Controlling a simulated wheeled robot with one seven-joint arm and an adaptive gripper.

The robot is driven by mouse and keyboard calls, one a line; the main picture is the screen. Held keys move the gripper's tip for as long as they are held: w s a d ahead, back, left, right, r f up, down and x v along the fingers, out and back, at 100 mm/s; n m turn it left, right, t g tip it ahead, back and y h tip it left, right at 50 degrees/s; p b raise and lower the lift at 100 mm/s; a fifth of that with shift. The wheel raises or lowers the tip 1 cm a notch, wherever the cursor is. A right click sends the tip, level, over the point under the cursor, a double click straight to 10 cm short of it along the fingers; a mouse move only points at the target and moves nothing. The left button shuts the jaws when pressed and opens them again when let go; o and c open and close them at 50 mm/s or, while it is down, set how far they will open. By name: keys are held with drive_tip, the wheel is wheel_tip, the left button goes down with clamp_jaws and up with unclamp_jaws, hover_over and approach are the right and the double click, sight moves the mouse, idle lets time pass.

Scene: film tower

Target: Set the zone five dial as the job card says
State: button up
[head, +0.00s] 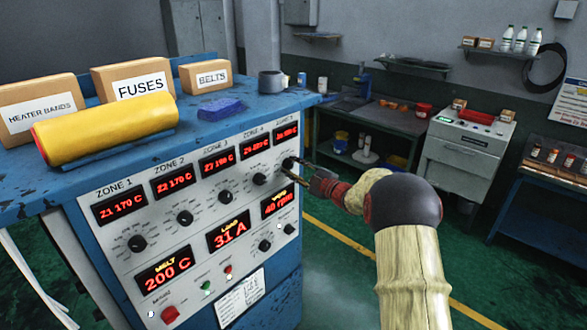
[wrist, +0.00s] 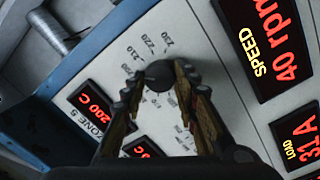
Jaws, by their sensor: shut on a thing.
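The zone five dial (head: 288,162) is a black knob at the upper right of the panel. My gripper (head: 296,164) reaches it from the right. In the wrist view, my gripper (wrist: 161,82) has its fingertips closed on both sides of the dial (wrist: 159,74), with scale marks around it, including 210, 220 and 230. The zone five display (wrist: 98,100) reads 200 C there; in the head view this display (head: 286,132) is too small to read surely. A white card (head: 240,297) with small unreadable print is on the panel's lower front.
The zone four dial (head: 259,179) is close on the left. Below are the speed display (head: 276,204), reading 40 rpm, and two more knobs. Boxes, a yellow roll (head: 105,130) and a blue sponge (head: 220,108) lie on the cabinet top. Green floor is clear at right.

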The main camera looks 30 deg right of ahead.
drive_tip(key=c, duration=0.4)
drive_tip(key=shift+p, duration=0.3)
drive_tip(key=m+p, duration=0.3)
drive_tip(key=m, duration=0.2)
drive_tip(key=shift+r+g+p, duration=0.15)
drive_tip(key=shift+g+p, duration=0.15)
drive_tip(key=m+p, duration=0.3)
drive_tip(key=m, duration=0.1)
drive_tip(key=shift+m+p, duration=1.1)
drive_tip(key=o, duration=1.2)
